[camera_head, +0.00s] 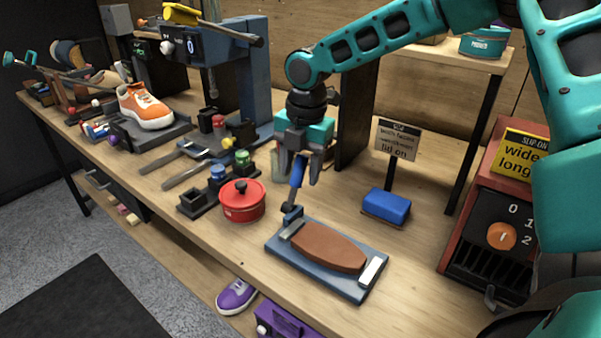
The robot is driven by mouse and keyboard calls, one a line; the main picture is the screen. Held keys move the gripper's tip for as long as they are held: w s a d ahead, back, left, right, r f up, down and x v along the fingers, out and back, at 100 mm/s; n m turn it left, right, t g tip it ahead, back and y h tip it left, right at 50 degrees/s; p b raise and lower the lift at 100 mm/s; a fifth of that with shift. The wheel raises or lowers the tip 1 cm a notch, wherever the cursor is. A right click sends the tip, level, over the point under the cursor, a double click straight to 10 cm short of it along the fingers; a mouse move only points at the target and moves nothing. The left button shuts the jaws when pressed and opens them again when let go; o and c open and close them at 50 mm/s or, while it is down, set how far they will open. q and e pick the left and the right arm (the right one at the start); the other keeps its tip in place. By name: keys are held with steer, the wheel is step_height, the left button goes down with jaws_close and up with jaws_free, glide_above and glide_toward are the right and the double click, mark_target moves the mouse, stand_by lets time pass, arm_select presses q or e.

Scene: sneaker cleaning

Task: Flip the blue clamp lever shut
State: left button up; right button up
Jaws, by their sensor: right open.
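The blue clamp lever (296,178) stands up, slightly tilted, at the back left corner of a blue base plate (352,289). Its dark foot is beside a grey bar at the left end of a brown sole-shaped pad (326,247) on that plate. My right gripper (297,177) points down from above with its fingers open. In the picture the lever's upper part shows between the fingers; whether they touch it I cannot tell. The lever's top end is hidden by the gripper. My left gripper is not in view.
A red lidded pot (242,201) stands left of the plate. A blue block (387,206) and a sign (396,140) are behind it to the right. A red machine (474,236) with a dial stands at the right. An orange sneaker (146,106) sits at the far left.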

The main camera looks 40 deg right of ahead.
steer(key=shift+f, duration=0.45)
jaws_close()
stand_by(0.4)
